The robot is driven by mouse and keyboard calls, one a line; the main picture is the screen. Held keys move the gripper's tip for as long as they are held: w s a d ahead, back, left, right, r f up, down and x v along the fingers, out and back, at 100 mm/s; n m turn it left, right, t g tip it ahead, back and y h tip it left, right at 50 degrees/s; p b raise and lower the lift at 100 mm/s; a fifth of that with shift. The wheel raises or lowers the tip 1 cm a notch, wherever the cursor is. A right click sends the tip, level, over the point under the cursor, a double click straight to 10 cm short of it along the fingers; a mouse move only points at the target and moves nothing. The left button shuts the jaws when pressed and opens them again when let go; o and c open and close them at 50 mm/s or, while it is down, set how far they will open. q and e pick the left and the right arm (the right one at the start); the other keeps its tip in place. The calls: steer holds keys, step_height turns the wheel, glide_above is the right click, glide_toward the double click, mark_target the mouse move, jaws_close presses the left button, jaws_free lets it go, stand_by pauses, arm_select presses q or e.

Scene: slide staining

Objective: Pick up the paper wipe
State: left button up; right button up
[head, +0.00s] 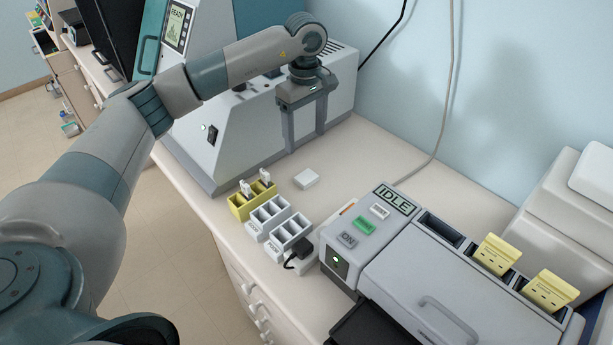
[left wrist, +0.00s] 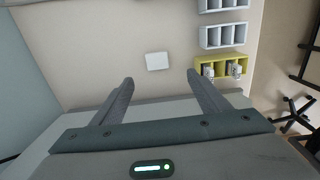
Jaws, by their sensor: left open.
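The paper wipe (head: 306,178) looks like a small white square lying flat on the beige bench, just right of the yellow rack. In the left wrist view the white square (left wrist: 157,61) lies beyond the fingertips, roughly midway between them. My left gripper (head: 305,142) points down over the bench, in front of the grey instrument, behind and above the wipe. It is open and empty; its two spread fingers also show in the left wrist view (left wrist: 160,84). My right gripper is not in view.
A grey machine reading IDLE (head: 440,270) is at the right. The large instrument (head: 228,140) stands behind. Bench around the wipe is clear.

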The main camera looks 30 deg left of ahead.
arm_select(q)
steer(key=p, duration=0.4)
glide_above(305, 179)
step_height(305, 179, down, 8)
steer(key=shift+d+f, duration=0.1)
steer(key=shift+f, duration=0.5)
